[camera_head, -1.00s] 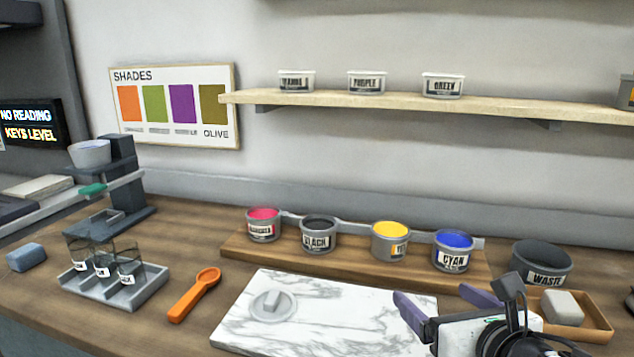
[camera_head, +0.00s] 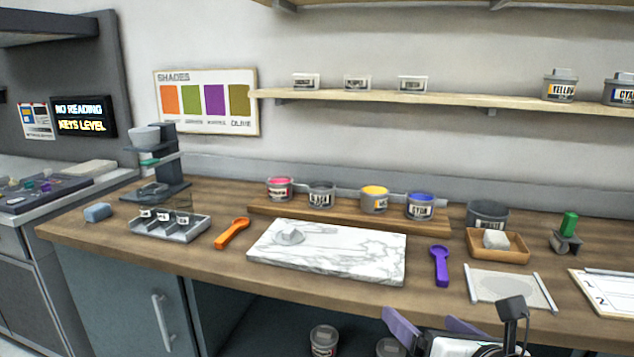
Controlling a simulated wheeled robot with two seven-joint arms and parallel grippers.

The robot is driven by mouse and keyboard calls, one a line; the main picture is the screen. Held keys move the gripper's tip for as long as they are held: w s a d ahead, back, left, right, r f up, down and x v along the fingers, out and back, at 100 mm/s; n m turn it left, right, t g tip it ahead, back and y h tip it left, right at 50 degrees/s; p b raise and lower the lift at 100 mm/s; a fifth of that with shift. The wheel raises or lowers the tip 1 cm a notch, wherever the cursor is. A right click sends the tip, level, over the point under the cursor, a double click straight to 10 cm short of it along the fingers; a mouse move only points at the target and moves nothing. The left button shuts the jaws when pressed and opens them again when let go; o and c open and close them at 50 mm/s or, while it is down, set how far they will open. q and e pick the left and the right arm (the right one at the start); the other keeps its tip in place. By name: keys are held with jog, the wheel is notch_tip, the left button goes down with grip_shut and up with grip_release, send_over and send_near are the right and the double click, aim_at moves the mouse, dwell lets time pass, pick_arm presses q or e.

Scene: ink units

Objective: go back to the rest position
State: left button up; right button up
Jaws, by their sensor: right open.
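My right gripper (camera_head: 434,332) is at the bottom of the head view, in front of the bench's front edge. Its two purple fingers are spread apart with nothing between them. It touches nothing that I can see. My left gripper is out of view. The wooden bench (camera_head: 215,265) carries a marble slab (camera_head: 345,250) with a grey lidded piece on it, an orange scoop (camera_head: 232,233) to its left and a purple scoop (camera_head: 440,266) to its right.
Open ink pots, including the yellow one (camera_head: 374,200), stand on a wooden riser behind the slab. A waste pot (camera_head: 487,214) and a wooden tray (camera_head: 512,256) are at right. A glass-holding rack (camera_head: 182,230) is at left. Below, pots (camera_head: 323,341) sit in an open space.

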jog(key=s+a+f+m+g+y, duration=0.1)
jog(key=s+a+f+m, duration=0.2)
jog(key=f+m, duration=0.55)
jog(key=s+a+f+m+g+y, duration=0.1)
jog(key=s+a+f+m+g, duration=0.2)
jog(key=f+m, duration=0.6)
jog(key=s+d+f+m+h, duration=0.1)
jog(key=s+d+f+m, duration=0.1)
jog(key=s+f+m, duration=0.5)
jog(key=s+d+f+m+h, duration=0.1)
jog(key=s+d+f+m, duration=0.2)
jog(key=s+f+m, duration=0.4)
notch_tip(320, 180, down, 3)
jog(key=s, duration=0.2)
jog(key=shift+s+g, duration=0.3)
jog(key=shift+g, duration=0.1)
jog(key=shift+r+m, duration=0.1)
jog(key=shift+m, duration=0.15)
